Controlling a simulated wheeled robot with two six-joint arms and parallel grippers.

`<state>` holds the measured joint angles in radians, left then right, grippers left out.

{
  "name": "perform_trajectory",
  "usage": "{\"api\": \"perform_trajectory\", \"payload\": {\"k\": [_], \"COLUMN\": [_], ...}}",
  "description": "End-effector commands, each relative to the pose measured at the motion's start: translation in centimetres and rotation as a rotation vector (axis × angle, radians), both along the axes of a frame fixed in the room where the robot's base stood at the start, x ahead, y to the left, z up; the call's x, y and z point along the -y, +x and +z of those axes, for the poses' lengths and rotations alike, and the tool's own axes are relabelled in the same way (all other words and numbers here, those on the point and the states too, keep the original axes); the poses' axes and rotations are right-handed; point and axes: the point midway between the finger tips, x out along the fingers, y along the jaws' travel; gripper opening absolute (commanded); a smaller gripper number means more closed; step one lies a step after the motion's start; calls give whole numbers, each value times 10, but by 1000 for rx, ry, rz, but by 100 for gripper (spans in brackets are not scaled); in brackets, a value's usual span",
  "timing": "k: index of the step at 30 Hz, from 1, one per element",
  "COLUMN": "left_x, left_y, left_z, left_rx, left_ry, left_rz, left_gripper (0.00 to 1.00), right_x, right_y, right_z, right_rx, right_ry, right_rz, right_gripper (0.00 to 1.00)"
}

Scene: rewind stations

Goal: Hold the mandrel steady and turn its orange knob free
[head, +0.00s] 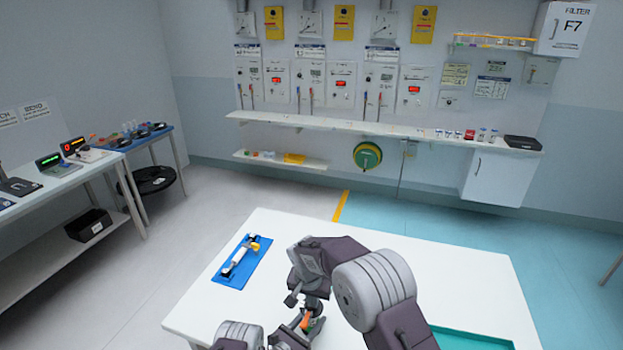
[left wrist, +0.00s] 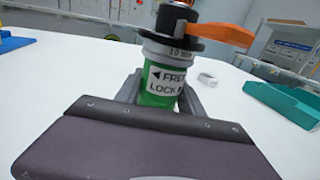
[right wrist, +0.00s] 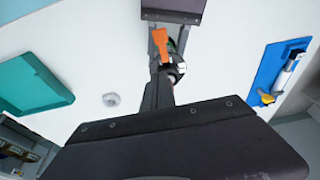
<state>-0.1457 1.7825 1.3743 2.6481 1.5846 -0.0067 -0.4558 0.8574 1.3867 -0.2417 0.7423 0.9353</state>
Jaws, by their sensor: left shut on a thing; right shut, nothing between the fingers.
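The mandrel stands upright on the white table; in the left wrist view its green body (left wrist: 158,88) carries a label reading FREE and LOCK. Its orange knob (left wrist: 222,34) sticks out to the right from a black hub on top. The knob also shows in the head view (head: 306,322) and from above in the right wrist view (right wrist: 160,44). My left gripper (left wrist: 158,96) is shut around the green body. My right gripper (right wrist: 163,75) is shut and empty close to the knob; I cannot tell whether it touches it.
A blue mat (head: 228,274) with a white and yellow part on it lies at the table's left. A teal tray (left wrist: 287,102) is at the right. A small white piece (left wrist: 208,79) lies on the table between mandrel and tray. The table's middle is otherwise clear.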

Motion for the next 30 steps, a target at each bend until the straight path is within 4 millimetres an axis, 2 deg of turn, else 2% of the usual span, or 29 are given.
{"api": "perform_trajectory", "payload": {"k": [30], "left_x": [0], "left_y": [0], "left_z": [-1], "left_rx": [-3], "left_ry": [1], "left_rz": [1], "left_gripper": [0], "right_x": [-1], "right_y": [7], "right_z": [-2], "right_rx": [-1], "right_ry": [0], "right_rz": [-1], "right_gripper": [0]}}
